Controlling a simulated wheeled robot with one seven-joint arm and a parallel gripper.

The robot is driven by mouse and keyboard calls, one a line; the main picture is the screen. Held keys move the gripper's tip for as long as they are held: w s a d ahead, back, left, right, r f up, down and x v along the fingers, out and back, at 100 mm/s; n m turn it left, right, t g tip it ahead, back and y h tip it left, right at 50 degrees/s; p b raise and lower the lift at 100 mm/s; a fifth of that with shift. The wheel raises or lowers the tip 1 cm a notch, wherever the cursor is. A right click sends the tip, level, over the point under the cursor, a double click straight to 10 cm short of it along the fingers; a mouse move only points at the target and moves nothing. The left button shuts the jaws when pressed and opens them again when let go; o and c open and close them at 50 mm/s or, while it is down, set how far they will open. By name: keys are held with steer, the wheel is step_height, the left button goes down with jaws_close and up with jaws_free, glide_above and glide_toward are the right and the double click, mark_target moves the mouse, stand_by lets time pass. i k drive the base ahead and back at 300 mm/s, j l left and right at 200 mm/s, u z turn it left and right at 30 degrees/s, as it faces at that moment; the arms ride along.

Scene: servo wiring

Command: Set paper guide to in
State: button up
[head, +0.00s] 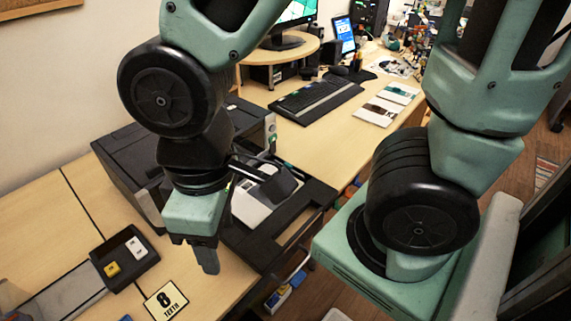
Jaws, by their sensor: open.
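A black printer (125,160) stands on the desk, partly hidden behind my arm. Its dark tray (318,192) reaches out toward the desk's front edge. A whitish piece, perhaps paper (250,212), shows on it beside my wrist. I cannot single out the paper guide; my wrist and the black part attached to it cover much of the tray. My gripper (207,262) points down at the left side of the tray, open. Its fingers overlap in this view, and nothing shows held in them. I cannot tell whether it touches the tray.
A black holder with a yellow and a white key (137,247) and a card marked "8 TEETH" (166,300) lie left of the gripper. A keyboard (318,98), cards (379,110) and a round monitor stand (285,50) are farther back. The desk between keyboard and tray is clear.

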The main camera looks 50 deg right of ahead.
mark_target(290, 167)
steer(key=i+z, duration=0.1)
steer(key=z, duration=0.25)
steer(key=i+z, duration=0.1)
steer(key=z, duration=0.2)
